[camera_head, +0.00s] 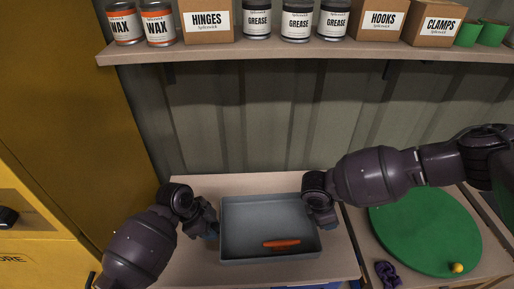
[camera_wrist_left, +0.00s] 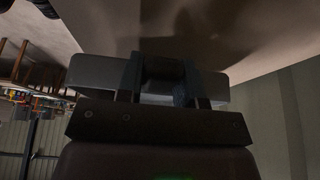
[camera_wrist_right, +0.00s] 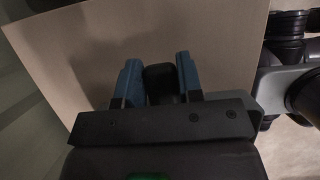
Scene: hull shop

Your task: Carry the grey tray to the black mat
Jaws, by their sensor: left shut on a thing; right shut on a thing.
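The grey tray (camera_head: 262,218) is a shallow rectangular box over the beige worktop, with an orange long object (camera_head: 281,244) lying inside it. My left gripper (camera_head: 213,229) is shut on the tray's left wall. In the left wrist view its fingers (camera_wrist_left: 165,88) straddle a grey wall. My right gripper (camera_head: 314,215) is shut on the tray's right wall. Its blue fingers (camera_wrist_right: 159,82) show in the right wrist view. The tray looks about level. I cannot tell whether it touches the worktop. I see no black mat in these views.
A green round board (camera_head: 425,228) with a small yellow ball (camera_head: 457,268) sits to the right, beside a dark purple object (camera_head: 388,273). A shelf (camera_head: 300,47) with cans and boxes runs above. A yellow cabinet (camera_head: 75,100) stands at left. Beige worktop (camera_head: 240,184) behind the tray is bare.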

